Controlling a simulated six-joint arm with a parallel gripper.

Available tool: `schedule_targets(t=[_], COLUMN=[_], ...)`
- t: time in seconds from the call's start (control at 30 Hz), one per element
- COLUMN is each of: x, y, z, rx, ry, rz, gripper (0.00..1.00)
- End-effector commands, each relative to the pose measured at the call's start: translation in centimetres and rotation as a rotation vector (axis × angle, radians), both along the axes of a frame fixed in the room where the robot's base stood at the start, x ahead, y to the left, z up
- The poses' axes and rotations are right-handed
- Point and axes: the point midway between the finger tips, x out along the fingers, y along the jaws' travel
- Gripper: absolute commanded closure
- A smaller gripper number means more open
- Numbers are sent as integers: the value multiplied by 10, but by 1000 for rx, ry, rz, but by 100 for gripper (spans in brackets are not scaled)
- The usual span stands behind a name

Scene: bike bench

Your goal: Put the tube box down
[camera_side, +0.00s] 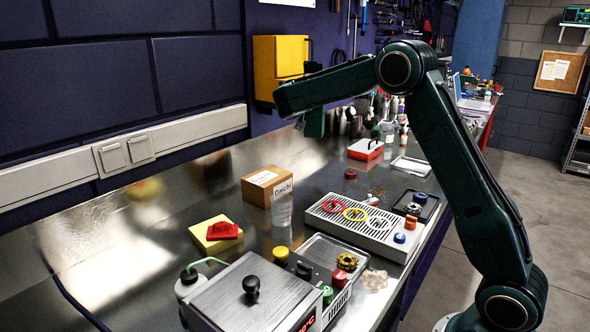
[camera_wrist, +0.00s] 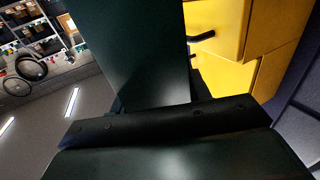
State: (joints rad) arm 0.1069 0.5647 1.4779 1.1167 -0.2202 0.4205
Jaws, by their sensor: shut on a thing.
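My gripper (camera_side: 301,121) hangs at the left end of my dark green arm, high above the bench and in front of the yellow cabinet. It is shut on a dark green, block-like thing (camera_side: 314,123), which I take to be the tube box; its color is close to my arm's, so its edges are hard to tell. In the wrist view a flat dark green face (camera_wrist: 140,45) rises behind a black bar with screws. The jaw tips are not clearly seen there. The held thing is well clear of the bench top (camera_side: 215,180).
A cardboard box (camera_side: 262,189) and a clear cup (camera_side: 281,208) stand on the bench. A yellow block with a red piece (camera_side: 222,231), a grey tray with rings (camera_side: 365,226) and a red-white box (camera_side: 365,149) are around. The yellow cabinet (camera_side: 277,62) is close behind my gripper. Bare bench lies at left.

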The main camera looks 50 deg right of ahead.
Motion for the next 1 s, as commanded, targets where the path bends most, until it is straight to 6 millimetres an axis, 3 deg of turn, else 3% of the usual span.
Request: schedule_targets(t=[0.7,1.0], x=[0,0], y=[0,0], z=[-126,-149], rx=[-1,-1], ry=[5,1], rz=[0,0], gripper=[91,91])
